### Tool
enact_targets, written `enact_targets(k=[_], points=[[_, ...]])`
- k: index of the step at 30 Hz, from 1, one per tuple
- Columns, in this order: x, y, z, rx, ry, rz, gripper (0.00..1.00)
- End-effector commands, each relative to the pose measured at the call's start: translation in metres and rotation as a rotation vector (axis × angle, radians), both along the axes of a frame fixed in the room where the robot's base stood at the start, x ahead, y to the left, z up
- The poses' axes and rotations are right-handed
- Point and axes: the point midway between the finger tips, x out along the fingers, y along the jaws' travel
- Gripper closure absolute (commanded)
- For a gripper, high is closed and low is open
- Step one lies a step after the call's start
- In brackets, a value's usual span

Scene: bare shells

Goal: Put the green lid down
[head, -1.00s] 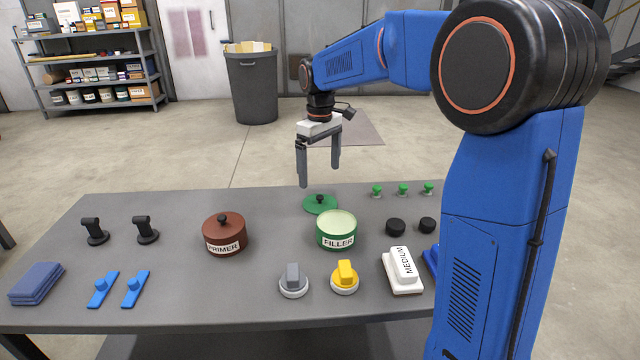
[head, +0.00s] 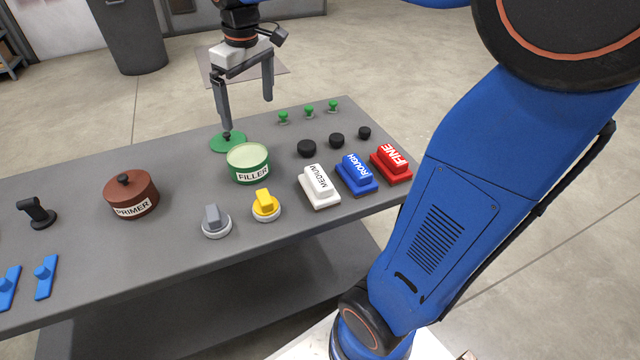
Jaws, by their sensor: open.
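The green lid (head: 229,145) lies flat on the grey table behind the filler tin, its dark knob up. The green filler tin (head: 249,164) stands open beside it, with pale contents showing. My gripper (head: 249,118) is open and empty above the table, its fingers pointing down. In the picture its left fingertip overlaps the lid's knob; I cannot tell whether they touch.
The primer tin (head: 131,197) stands lidded to the left. Grey (head: 215,222) and yellow (head: 266,206) knobbed pieces sit in front. White (head: 319,187), blue (head: 356,174) and red (head: 391,165) blocks stand right. Black pucks and green pegs lie behind them.

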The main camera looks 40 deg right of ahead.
Motion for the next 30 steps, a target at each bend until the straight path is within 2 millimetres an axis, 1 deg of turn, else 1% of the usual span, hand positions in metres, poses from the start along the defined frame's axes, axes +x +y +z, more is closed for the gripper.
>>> enact_targets(k=[1,8,12,14,18,21,24,27,30], points=[[-0.018,-0.004,0.0,0.004,-0.018,-0.022,0.01],[-0.087,-0.017,-0.012,0.024,-0.091,-0.126,0.01],[-0.128,-0.023,-0.026,0.039,-0.136,-0.187,0.01],[-0.145,-0.025,-0.034,0.046,-0.153,-0.214,0.01],[-0.182,-0.03,-0.054,0.063,-0.198,-0.276,0.01],[-0.205,-0.033,-0.068,0.075,-0.225,-0.315,0.01],[-0.222,-0.034,-0.081,0.085,-0.247,-0.345,0.01],[-0.232,-0.036,-0.09,0.092,-0.262,-0.366,0.01],[-0.237,-0.036,-0.095,0.096,-0.269,-0.376,0.01]])
